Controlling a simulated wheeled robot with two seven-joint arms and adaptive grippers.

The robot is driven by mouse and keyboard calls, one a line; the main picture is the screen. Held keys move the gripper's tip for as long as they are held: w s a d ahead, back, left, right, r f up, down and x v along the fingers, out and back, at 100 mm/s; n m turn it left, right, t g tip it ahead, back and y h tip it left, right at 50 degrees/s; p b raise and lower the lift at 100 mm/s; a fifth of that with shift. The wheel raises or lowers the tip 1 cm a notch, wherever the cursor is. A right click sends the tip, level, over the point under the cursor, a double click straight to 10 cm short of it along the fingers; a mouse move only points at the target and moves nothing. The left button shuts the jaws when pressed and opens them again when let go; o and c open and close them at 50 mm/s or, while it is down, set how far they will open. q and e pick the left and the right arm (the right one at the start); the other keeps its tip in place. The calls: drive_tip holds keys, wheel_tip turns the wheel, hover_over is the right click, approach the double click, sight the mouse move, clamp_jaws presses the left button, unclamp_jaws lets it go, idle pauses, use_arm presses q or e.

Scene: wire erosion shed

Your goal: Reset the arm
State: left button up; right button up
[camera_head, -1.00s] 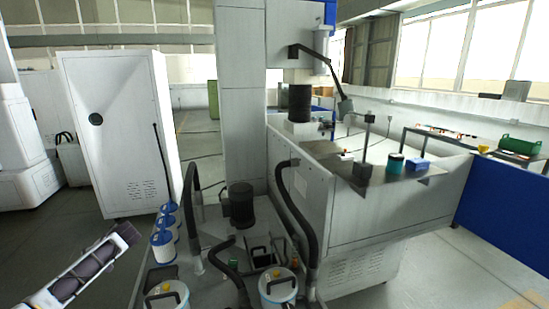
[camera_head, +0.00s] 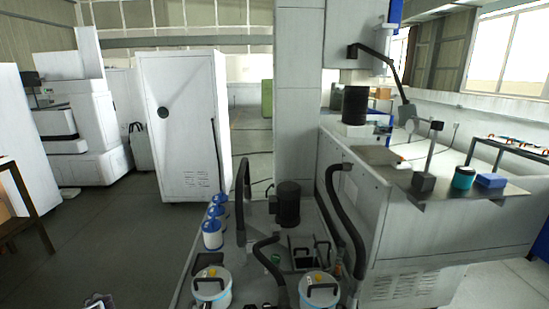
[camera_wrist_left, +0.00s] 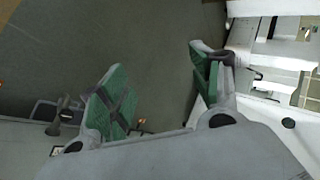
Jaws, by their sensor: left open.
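My left gripper (camera_wrist_left: 155,62) shows in the left wrist view with its two green-padded fingers spread wide apart. Nothing is between the fingers; grey floor shows behind them. In the head view only a small tip, which looks like part of my left arm (camera_head: 98,301), shows at the bottom edge, left of the middle. The rest of that arm is hidden below the picture. My right arm and gripper are in neither view.
A white machine with a worktop (camera_head: 450,190) stands at the right. Filter canisters (camera_head: 212,234), black hoses (camera_head: 241,205) and lidded buckets (camera_head: 211,288) stand in front. A white cabinet (camera_head: 183,125) is behind. Floor (camera_head: 110,235) at the left is clear.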

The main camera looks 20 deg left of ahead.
use_arm(q)
drive_tip(key=s+a+f+m, duration=0.2)
drive_tip(key=s+m, duration=0.1)
drive_tip(key=s, duration=0.5)
drive_tip(key=s+a+f+m, duration=0.2)
drive_tip(key=s+a, duration=0.1)
drive_tip(key=s, duration=0.5)
drive_tip(key=s+d+f+n+h, duration=0.1)
drive_tip(key=s+d+f+h, duration=0.15)
drive_tip(key=d+f, duration=0.75)
drive_tip(key=s+d+f+h, duration=0.2)
drive_tip(key=s+d+f, duration=0.1)
drive_tip(key=d+f, duration=0.8)
drive_tip(key=s+d+f+n+h, duration=0.1)
drive_tip(key=d+f, duration=0.2)
drive_tip(key=d, duration=1.3)
drive_tip(key=s+d+f+h, duration=0.2)
drive_tip(key=d+f, duration=0.2)
drive_tip(key=d, duration=1.2)
drive_tip(key=s+d+f+n+g+h, duration=0.1)
drive_tip(key=d+f+h, duration=0.1)
drive_tip(key=d, duration=1.4)
drive_tip(key=shift+s+f+n, duration=0.15)
drive_tip(key=shift+f+n, duration=0.15)
drive_tip(key=shift+f, duration=0.35)
